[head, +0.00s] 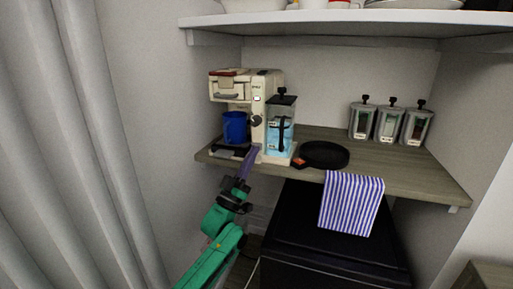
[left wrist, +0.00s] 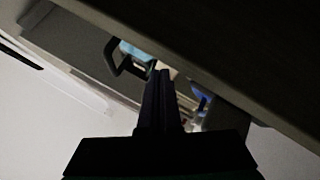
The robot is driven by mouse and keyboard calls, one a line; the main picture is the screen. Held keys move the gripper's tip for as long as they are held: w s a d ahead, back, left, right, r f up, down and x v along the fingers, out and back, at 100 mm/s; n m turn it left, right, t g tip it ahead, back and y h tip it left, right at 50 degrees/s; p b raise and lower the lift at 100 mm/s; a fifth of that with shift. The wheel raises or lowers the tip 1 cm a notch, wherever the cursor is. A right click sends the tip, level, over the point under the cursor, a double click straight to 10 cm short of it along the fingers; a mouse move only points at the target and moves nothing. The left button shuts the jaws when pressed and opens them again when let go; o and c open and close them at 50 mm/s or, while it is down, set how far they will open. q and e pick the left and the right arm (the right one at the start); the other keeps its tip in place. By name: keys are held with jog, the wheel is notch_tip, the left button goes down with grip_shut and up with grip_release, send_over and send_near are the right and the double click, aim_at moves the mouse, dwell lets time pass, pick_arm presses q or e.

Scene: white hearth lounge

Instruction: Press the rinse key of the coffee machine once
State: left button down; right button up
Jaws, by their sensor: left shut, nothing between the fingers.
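The cream coffee machine (head: 264,84) stands at the left end of the wooden shelf. Its front column carries a small lit display and a black knob (head: 257,121). The rinse key is too small to make out. A blue cup (head: 235,127) stands under the spout. My left gripper (head: 254,150) reaches up from below, shut and empty, with its tips in front of the column's lower part, below the knob. I cannot tell whether they touch it. In the left wrist view the closed fingers (left wrist: 161,76) point towards the machine, with the blue cup (left wrist: 198,97) partly hidden to the right.
A clear water container with black handle (head: 280,135) stands right of the column. The wooden shelf's front edge (head: 410,187) and an upper white shelf (head: 340,22) bound the space.

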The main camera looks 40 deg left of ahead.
dwell(0.5)
pick_arm(q)
jog(key=shift+w+a, duration=0.1)
jog(key=shift+w, duration=0.3)
jog(key=shift+w+b, duration=0.1)
jog(key=shift+b, duration=0.2)
